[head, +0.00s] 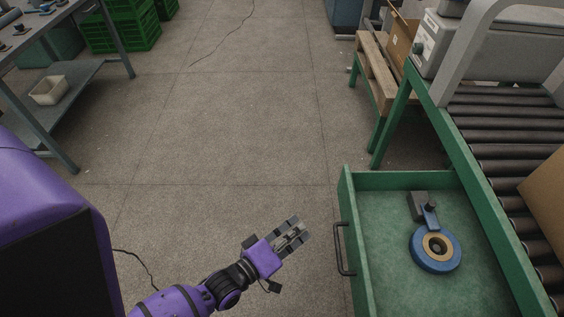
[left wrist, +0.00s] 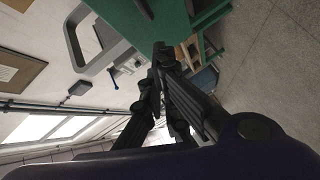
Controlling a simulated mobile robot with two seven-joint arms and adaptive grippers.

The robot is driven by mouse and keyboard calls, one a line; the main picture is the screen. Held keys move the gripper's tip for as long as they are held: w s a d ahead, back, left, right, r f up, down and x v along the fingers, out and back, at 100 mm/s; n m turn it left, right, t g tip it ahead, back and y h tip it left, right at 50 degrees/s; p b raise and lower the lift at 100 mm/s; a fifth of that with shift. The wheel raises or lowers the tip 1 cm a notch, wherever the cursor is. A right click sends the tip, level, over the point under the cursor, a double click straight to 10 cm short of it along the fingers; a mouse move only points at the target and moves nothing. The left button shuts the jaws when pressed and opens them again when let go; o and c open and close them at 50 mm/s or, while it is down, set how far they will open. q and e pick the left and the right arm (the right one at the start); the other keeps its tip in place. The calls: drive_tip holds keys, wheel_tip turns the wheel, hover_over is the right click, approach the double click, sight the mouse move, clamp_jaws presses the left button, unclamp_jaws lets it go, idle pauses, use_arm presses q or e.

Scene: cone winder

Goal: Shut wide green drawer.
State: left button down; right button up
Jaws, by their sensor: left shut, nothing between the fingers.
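The wide green drawer (head: 384,183) stands pulled out at the lower right of the head view, under the roller table. Its dark bar handle (head: 341,249) is on the front panel, which faces left. A blue tape dispenser (head: 436,251) with a tan roll lies inside. My left gripper (head: 294,232) is shut and empty, left of the drawer front and apart from the handle. In the left wrist view my gripper (left wrist: 162,52) shows dark fingers close together, with green furniture (left wrist: 215,30) beyond them. My right gripper is not in view.
The roller conveyor (head: 505,150) runs above the drawer on a green frame, with a cardboard box (head: 546,215) on it. A wooden-topped stand (head: 380,75) is behind. A grey workbench (head: 90,75) and green crates (head: 120,28) are at upper left. The middle floor is clear, apart from thin cables.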

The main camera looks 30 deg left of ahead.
use_arm(q)
drive_tip(key=w+d+r+n+t, duration=0.1)
drive_tip(key=w+d+n, duration=0.4)
drive_tip(key=w, duration=0.6)
drive_tip(key=shift+w+r+t+p, duration=0.25)
drive_tip(key=shift+r+t+p, duration=0.2)
drive_tip(key=shift+r, duration=0.4)
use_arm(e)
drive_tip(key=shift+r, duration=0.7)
